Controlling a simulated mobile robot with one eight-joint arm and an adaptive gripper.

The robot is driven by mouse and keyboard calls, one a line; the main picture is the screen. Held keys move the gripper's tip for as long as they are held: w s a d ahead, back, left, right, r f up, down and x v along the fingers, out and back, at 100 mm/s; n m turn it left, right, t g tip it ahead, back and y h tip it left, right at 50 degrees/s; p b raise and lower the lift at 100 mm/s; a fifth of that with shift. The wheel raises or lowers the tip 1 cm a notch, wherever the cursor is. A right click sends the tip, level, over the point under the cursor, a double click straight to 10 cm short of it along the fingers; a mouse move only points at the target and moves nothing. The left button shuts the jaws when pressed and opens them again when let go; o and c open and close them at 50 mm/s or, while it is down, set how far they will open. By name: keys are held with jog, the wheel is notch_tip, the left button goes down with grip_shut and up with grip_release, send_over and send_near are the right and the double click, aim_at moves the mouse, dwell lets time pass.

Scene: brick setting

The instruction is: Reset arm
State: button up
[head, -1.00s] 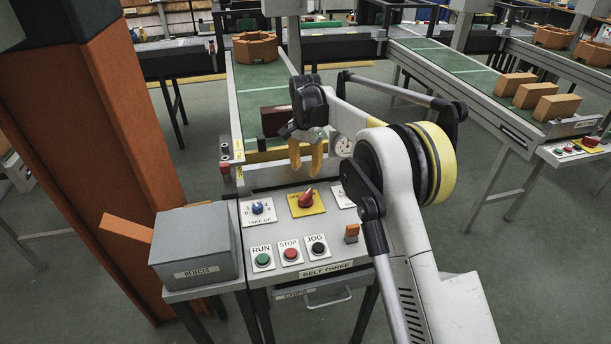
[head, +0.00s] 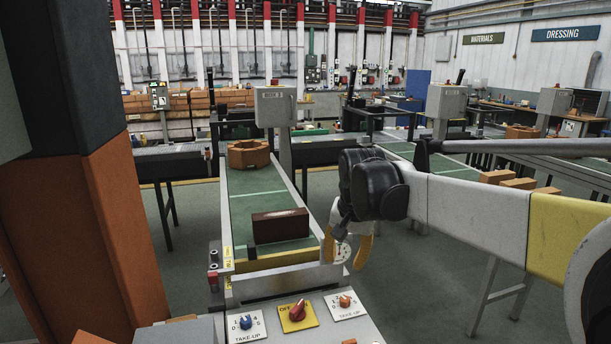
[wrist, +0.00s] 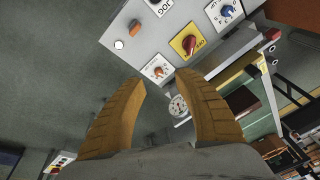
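My gripper (head: 346,256) hangs from my arm in the head view, just right of the near end of the green belt. Its two orange-yellow fingers also show in the wrist view (wrist: 162,85). They stand apart with nothing between them, so the gripper is open and empty. My arm reaches in from the right side of the head view.
The panel has a blue knob (head: 246,322), a red knob (head: 298,310) and an orange knob (head: 345,301). A dark brown brick (head: 280,226) and an orange ring-shaped block (head: 248,154) sit on the belt (head: 262,190). An orange-brown column (head: 115,235) stands at left.

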jog(key=s+d+r+n+t, duration=0.1)
jog(key=s+d, duration=0.2)
jog(key=s, duration=0.5)
jog(key=s+d+n+t, duration=0.1)
jog(key=s+d, duration=0.3)
jog(key=s, duration=0.4)
jog(key=s+d+f+t, duration=0.1)
jog(key=s+f, duration=0.1)
jog(key=s, duration=0.3)
jog(key=s+d+f+n+t, duration=0.1)
jog(key=s+d+f, duration=0.1)
jog(key=s, duration=0.3)
jog(key=shift+s+f+h, duration=0.15)
jog(key=shift+f+h, duration=0.15)
jog(key=shift+f, duration=0.5)
